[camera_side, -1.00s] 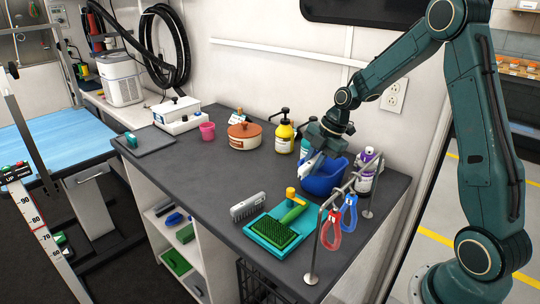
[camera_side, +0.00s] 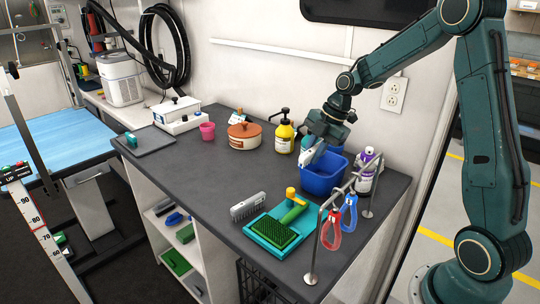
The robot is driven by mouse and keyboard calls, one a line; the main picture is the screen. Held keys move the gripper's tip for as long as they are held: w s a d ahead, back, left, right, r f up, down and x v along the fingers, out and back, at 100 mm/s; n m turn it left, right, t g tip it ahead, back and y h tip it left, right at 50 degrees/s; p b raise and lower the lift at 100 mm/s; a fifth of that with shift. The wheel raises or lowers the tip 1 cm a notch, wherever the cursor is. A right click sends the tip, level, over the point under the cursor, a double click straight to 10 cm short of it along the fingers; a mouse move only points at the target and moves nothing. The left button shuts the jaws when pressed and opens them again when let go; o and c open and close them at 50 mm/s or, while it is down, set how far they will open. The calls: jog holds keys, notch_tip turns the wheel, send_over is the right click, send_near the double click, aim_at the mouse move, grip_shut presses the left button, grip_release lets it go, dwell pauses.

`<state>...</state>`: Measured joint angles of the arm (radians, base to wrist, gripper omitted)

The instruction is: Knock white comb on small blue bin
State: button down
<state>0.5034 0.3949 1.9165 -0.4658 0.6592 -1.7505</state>
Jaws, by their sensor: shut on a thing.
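The small blue bin (camera_side: 323,184) stands upright on the dark counter, open at the top, right of the middle. My gripper (camera_side: 312,149) is over the bin's back left rim, shut on a slim white thing (camera_side: 307,158) that appears to be the white comb. Its lower end is close to the rim; I cannot tell whether it touches. The gripper's fingers hide much of the comb.
A yellow pump bottle (camera_side: 284,137) stands left of the bin and a white-and-purple bottle (camera_side: 368,172) to its right. The counter's left middle is clear.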

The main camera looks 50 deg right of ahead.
jog(key=shift+r, duration=1.6)
jog(key=shift+f, duration=0.15)
jog(key=shift+f, duration=2.45)
jog(key=shift+f, duration=0.9)
dwell(0.3)
jog(key=shift+r, duration=0.1)
jog(key=shift+r, duration=3.45)
